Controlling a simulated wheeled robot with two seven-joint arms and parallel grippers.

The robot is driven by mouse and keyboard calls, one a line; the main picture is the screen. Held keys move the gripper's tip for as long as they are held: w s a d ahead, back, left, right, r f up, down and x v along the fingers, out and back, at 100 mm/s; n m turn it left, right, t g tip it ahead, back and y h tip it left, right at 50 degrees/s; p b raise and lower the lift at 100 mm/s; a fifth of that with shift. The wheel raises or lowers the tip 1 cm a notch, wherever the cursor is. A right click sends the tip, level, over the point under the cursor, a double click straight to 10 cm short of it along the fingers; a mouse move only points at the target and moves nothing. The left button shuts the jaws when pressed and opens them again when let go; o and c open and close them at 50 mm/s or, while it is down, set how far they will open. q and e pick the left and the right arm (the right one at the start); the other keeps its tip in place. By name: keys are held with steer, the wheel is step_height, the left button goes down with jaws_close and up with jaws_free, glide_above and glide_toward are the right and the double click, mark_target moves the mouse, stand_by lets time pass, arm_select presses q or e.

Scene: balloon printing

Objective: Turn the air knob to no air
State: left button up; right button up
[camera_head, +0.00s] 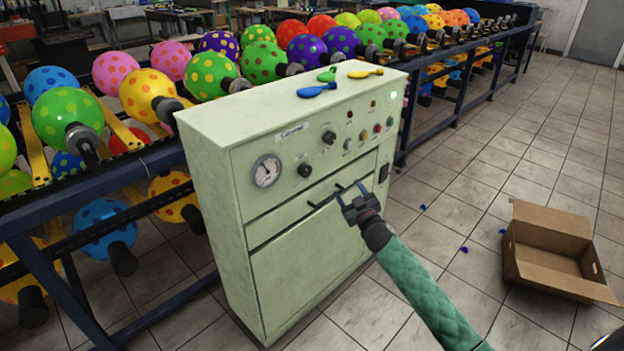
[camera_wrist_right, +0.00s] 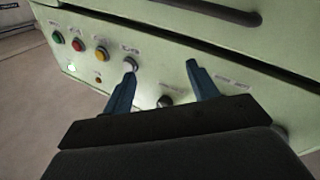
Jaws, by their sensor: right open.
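The pale green control cabinet (camera_head: 300,290) has two black knobs on its sloped panel, an upper one (camera_head: 329,137) and a lower one (camera_head: 305,170). Their labels are too small to read, so I cannot tell which is the air knob. My right gripper (camera_head: 349,188) is open and empty in front of the cabinet, below the panel's buttons. In the right wrist view, my spread fingers (camera_wrist_right: 160,72) face the panel, with one black knob (camera_wrist_right: 165,101) seen between them, apart from both. Another dark knob (camera_wrist_right: 280,130) is partly hidden by the gripper at the right. My left gripper is out of view.
A round gauge (camera_head: 267,170) sits left of the knobs, and white, yellow, red and green buttons (camera_head: 377,129) to the right. Deflated balloons (camera_head: 317,90) lie on the cabinet top. A balloon rack (camera_head: 460,105) runs behind. An open cardboard box (camera_head: 550,250) stands on the floor at right.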

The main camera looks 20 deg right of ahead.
mark_target(308, 173)
steer(key=s+a+r+n+y, duration=0.35)
steer(key=a+y, duration=0.45)
steer(key=y, duration=0.3)
steer(key=shift+m, duration=0.25)
steer(key=x, duration=0.3)
steer(key=p+x, duration=0.1)
steer(key=x, duration=0.2)
steer(key=shift+w+r, duration=0.1)
steer(key=shift+r, duration=0.35)
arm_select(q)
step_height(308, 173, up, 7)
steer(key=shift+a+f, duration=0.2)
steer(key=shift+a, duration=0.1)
arm_select(e)
steer(key=shift+x, duration=0.85)
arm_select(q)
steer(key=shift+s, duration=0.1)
arm_select(e)
steer(key=c, duration=1)
